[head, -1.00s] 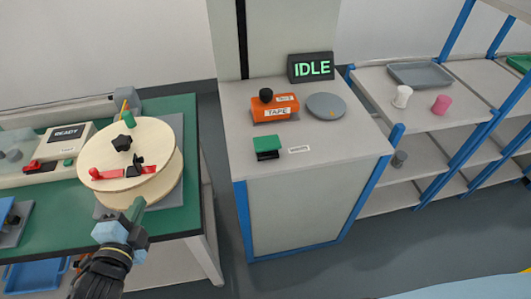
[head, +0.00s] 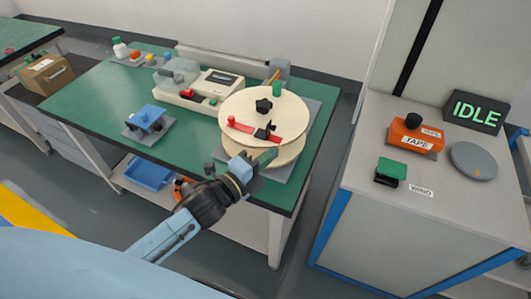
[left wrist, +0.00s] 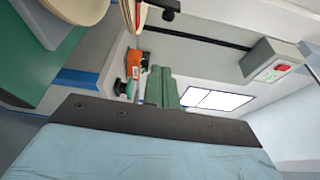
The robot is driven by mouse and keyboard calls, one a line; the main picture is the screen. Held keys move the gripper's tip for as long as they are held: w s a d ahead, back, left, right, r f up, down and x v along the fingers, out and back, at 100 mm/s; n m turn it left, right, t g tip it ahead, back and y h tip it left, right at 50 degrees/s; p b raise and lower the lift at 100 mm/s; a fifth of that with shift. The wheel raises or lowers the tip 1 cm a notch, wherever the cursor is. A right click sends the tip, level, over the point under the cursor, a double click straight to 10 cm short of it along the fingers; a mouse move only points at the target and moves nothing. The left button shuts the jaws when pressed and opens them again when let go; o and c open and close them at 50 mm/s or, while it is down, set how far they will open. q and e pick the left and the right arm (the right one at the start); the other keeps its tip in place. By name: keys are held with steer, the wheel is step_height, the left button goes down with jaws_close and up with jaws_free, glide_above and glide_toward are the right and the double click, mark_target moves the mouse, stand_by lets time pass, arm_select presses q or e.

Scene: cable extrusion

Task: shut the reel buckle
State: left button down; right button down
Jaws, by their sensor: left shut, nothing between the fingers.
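The reel (head: 262,108) has pale round flanges and lies flat on a grey base plate on the green bench. A red strap (head: 243,127) crosses the front of its top flange, with a black buckle (head: 265,131) near the strap's right part. I cannot tell whether the buckle's lever is down. My left gripper (head: 268,157) is shut and empty, at the reel's front edge just below the buckle. In the left wrist view the shut green fingers (left wrist: 161,88) show, with part of the reel (left wrist: 78,8) at top left. My right gripper is not in view.
The green bench (head: 95,90) also holds a white machine (head: 205,90) and a blue fixture (head: 147,117). A grey cabinet (head: 345,205) to the right carries an orange tape dispenser (head: 410,140), a green-topped block (head: 391,171) and an IDLE display (head: 475,112). A floor gap separates bench and cabinet.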

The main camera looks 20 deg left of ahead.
arm_select(q)
steer(key=w+a, duration=0.1)
steer(key=w, duration=0.6)
steer(key=shift+a, duration=0.1)
